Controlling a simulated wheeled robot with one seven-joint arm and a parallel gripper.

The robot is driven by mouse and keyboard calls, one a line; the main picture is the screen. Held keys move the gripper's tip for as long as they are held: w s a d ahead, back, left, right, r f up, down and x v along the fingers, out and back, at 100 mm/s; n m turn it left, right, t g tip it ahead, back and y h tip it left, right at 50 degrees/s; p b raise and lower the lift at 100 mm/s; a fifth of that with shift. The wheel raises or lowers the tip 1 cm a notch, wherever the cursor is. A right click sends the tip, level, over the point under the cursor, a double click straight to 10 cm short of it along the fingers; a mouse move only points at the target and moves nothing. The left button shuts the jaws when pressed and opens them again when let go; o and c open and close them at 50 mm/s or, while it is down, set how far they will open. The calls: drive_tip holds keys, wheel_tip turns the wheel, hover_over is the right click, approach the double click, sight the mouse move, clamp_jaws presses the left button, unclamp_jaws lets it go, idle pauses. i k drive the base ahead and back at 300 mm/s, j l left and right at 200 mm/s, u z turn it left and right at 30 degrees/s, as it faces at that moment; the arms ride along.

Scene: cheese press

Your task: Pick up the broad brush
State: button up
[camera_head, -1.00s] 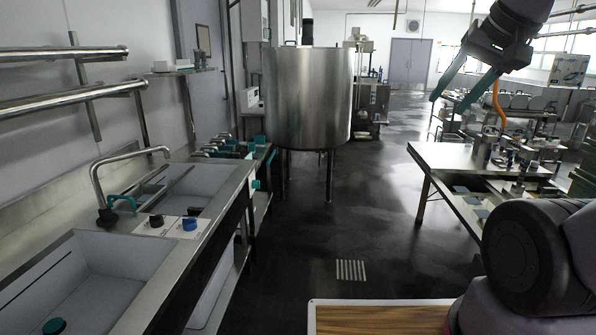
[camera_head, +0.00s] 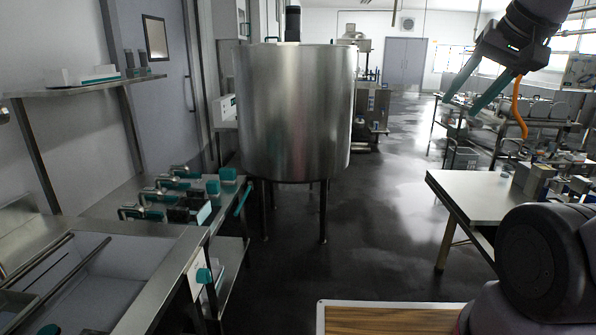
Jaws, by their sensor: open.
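Several teal-and-metal tools that look like brushes (camera_head: 168,198) lie close together on the steel counter (camera_head: 105,203) at the left, short of the tank. They are small in the picture, so I cannot tell which one is the broad brush. My gripper (camera_head: 459,105) is at the upper right, raised in the air, with its two teal fingers spread and nothing between them. It is far to the right of the brushes and well apart from them.
A large steel tank (camera_head: 295,115) on legs stands beyond the counter. A sink (camera_head: 100,280) is at the lower left, below a wall shelf (camera_head: 80,85). A steel table (camera_head: 480,195) stands at the right. Dark floor (camera_head: 340,250) is clear in the middle.

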sight(226, 175)
drive_tip(key=i+u, duration=0.15)
drive_tip(key=i, duration=0.4)
drive_tip(key=i+l+u, duration=0.15)
drive_tip(key=i, duration=0.4)
drive_tip(key=i+l+u, duration=0.15)
drive_tip(key=i, duration=0.4)
drive_tip(key=i+u, duration=0.4)
drive_tip(key=i+l+u, duration=0.15)
drive_tip(key=u, duration=0.25)
drive_tip(key=i+l+u, duration=0.2)
drive_tip(key=u, duration=0.15)
drive_tip(key=i+l+u, duration=0.75)
drive_tip(key=k, duration=0.1)
